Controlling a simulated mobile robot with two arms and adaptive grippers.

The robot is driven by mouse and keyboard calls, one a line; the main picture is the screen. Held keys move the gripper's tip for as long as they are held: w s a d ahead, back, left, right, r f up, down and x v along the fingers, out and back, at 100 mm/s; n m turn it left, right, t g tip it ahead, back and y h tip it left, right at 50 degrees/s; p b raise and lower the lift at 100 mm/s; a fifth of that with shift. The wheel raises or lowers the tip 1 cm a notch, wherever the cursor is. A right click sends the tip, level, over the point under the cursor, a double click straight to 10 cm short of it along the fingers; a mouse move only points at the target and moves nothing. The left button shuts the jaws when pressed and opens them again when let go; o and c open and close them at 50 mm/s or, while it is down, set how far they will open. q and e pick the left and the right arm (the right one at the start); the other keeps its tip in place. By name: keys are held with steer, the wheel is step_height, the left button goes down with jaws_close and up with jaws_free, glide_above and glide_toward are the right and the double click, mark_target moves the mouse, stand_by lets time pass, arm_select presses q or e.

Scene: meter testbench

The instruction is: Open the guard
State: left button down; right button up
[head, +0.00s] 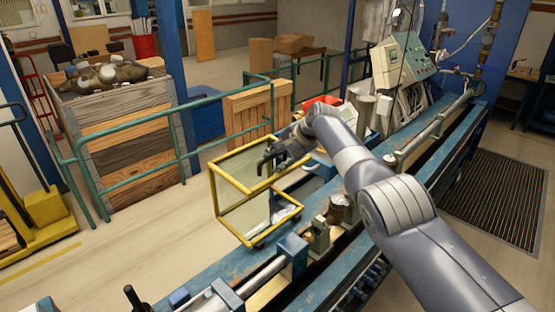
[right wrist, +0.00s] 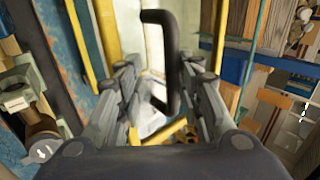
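The guard (head: 213,190) is a yellow-framed box with clear panels on the blue bench, left of the arm in the head view. Its yellow frame also shows in the right wrist view (right wrist: 105,30). Its black bracket-shaped handle (right wrist: 174,50) stands between the fingers of my right gripper (right wrist: 158,78), closer to the right finger. That gripper is open, with a gap on the left side of the handle. In the head view my right gripper (head: 268,160) is at the guard's upper part, and the handle is hard to make out there. My left gripper is out of view.
The long blue bench (head: 205,280) carries metal fittings (head: 318,238) right of the guard. A grey control console (head: 400,62) stands at the back. Green railings (head: 130,132) and a wooden crate (head: 130,150) are on the left. The floor between railings and bench is clear.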

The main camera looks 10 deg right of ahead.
steer(key=shift+s+a+f, duration=0.1)
steer(key=shift+s+f, duration=0.05)
steer(key=shift+f, duration=0.25)
steer(key=shift+s+r, duration=0.1)
steer(key=shift+r, duration=0.05)
steer(key=shift+s+d+r, duration=0.1)
steer(key=shift+d+r, duration=0.15)
steer(key=shift+r, duration=0.15)
steer(key=v, duration=1.1)
steer(key=shift+r, duration=0.15)
